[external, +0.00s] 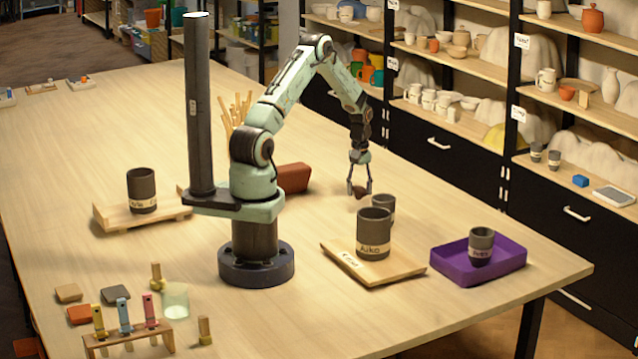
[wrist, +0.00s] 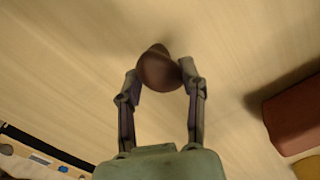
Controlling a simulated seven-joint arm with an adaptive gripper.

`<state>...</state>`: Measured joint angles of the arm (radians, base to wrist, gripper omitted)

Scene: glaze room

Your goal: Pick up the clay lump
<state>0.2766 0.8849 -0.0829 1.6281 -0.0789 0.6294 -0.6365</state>
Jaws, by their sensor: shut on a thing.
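The clay lump (wrist: 158,70) is a small, dark brown, rounded piece with a pointed top. It sits between the two fingertips of my gripper (wrist: 160,82) in the wrist view, and the fingers are shut on it. In the external view my gripper (external: 360,188) points down over the table behind the dark cups. The clay lump (external: 361,192) shows there low between the fingers, close to the tabletop. I cannot tell whether it touches the table.
A purple tray (external: 450,268) with a cup (external: 481,243) is at right. A reddish-brown block (external: 294,178) lies left of my gripper. Another cup (external: 141,188) stands on a left board.

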